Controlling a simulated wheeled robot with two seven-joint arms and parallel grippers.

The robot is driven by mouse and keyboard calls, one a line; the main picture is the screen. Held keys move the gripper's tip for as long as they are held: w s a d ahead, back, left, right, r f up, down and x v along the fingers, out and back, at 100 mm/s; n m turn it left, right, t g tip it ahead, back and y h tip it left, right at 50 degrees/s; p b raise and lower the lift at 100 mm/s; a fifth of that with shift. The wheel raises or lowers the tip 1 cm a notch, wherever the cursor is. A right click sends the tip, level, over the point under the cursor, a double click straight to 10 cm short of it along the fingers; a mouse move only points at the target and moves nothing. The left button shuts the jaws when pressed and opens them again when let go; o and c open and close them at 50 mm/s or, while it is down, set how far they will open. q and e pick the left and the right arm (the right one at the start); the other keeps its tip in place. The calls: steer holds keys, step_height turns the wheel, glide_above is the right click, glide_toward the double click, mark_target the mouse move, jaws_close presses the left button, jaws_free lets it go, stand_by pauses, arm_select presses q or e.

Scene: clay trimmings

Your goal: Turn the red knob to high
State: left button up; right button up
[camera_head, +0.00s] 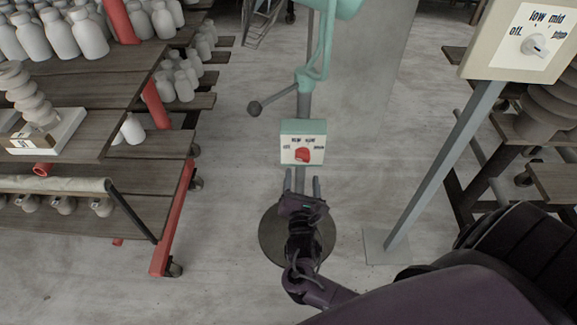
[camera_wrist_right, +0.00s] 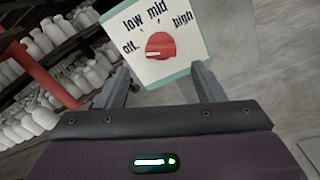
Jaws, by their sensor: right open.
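The red knob (camera_head: 302,155) sits on a white panel (camera_head: 289,155) with a teal box around it, on a stand in the middle of the head view. The panel is marked off, low, mid and high. In the right wrist view the red knob (camera_wrist_right: 160,46) has a pale pointer mark on its left side, toward "off". My right gripper (camera_head: 302,182) is open just below and in front of the panel. In the right wrist view its two fingers (camera_wrist_right: 160,85) are spread, with the knob beyond and between them, not touched. My left gripper is not in view.
A second panel (camera_head: 500,50) with a white knob (camera_head: 535,45) stands on a grey post at right. A teal machine with a ball-ended lever (camera_head: 254,108) rises behind the red knob. Shelves of white bottles (camera_head: 60,35) fill the left. Floor between is clear.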

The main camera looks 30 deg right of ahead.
mark_target(302, 160)
steer(key=x, duration=0.6)
steer(key=shift+w+d+b, duration=0.15)
steer(key=shift+w+b, duration=0.05)
steer(key=shift+b, duration=0.2)
steer(key=c, duration=1)
